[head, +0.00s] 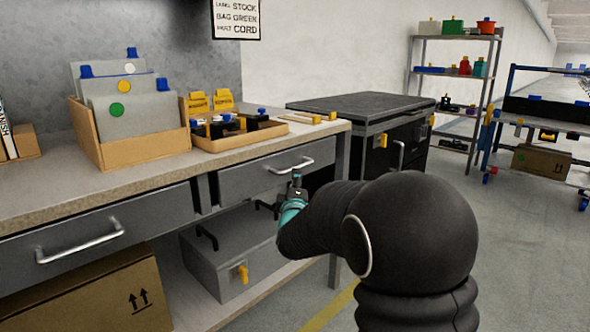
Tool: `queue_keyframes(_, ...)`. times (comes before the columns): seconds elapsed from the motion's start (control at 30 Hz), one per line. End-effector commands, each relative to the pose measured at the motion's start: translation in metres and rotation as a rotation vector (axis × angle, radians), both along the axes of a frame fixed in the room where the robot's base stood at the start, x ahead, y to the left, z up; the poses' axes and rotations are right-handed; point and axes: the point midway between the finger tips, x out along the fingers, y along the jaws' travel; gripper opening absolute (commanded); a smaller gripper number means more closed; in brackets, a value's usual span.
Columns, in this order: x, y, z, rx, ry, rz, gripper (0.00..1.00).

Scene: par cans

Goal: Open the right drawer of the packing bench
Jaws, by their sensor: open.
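The packing bench (165,173) runs along the left, with two grey drawers under its top. The right drawer (243,181) looks shut, its front about level with the bench edge. Its pale bar handle (291,166) is on the front. The left drawer (150,219) also looks shut and has a similar handle (80,243). My gripper (297,180) is open and small in view, at the end of my black arm, just below the right drawer's handle in the picture. My arm hides part of the gripper, and I cannot tell whether the fingers touch the handle.
On the bench top stand a cardboard box of grey folders (130,152) and a shallow tray (280,128). Below are a grey case (215,262) and a carton (95,300). A dark cabinet (375,150) stands beyond the bench's right end. Floor to the right is clear.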

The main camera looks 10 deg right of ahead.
Motion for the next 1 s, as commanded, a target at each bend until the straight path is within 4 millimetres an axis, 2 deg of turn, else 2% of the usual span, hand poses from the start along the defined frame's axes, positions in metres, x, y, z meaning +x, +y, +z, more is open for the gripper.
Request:
queue_keyframes(0.2,0.041,-0.007,0.005,0.001,0.000,-0.001,0.41)
queue_keyframes(0.4,0.067,-0.012,0.009,0.001,0.000,0.000,0.41)
queue_keyframes(0.6,0.079,-0.013,0.012,0.001,0.000,0.000,0.41)
queue_keyframes(0.87,0.080,-0.014,0.011,0.001,0.001,0.000,0.41)
queue_keyframes(0.9,0.080,-0.014,0.011,0.001,0.001,0.000,0.39)
queue_keyframes(1.0,0.080,-0.014,0.011,0.001,0.000,0.000,0.14)
